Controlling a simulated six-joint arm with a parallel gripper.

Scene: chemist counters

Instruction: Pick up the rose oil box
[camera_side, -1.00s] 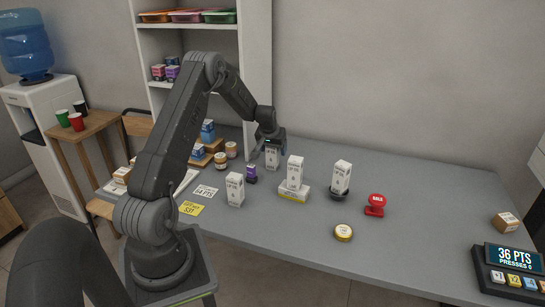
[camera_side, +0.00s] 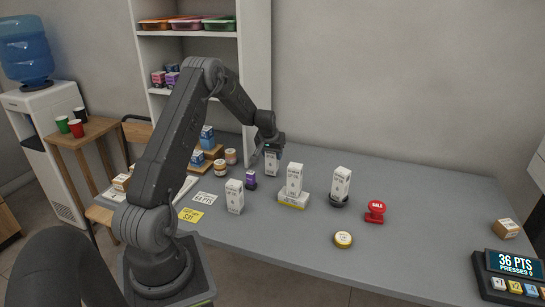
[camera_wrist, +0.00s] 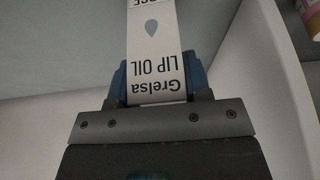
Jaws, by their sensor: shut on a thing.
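My gripper (camera_side: 269,149) points down at the back of the counter and is shut on a slim white box (camera_side: 271,163). In the wrist view, the blue fingers of my gripper (camera_wrist: 160,82) press both sides of the white box (camera_wrist: 160,50). Its print, upside down, reads "Grelsa LIP OIL" with a grey drop. A further word is cut off at the top edge and cannot be fully read. I cannot tell whether the box touches the counter. Similar white boxes stand at the front left (camera_side: 234,197), on a white and yellow box (camera_side: 293,200), and on a dark round base (camera_side: 338,200).
A small purple box (camera_side: 251,180) stands close to the left of the held box. The counter's back right is clear.

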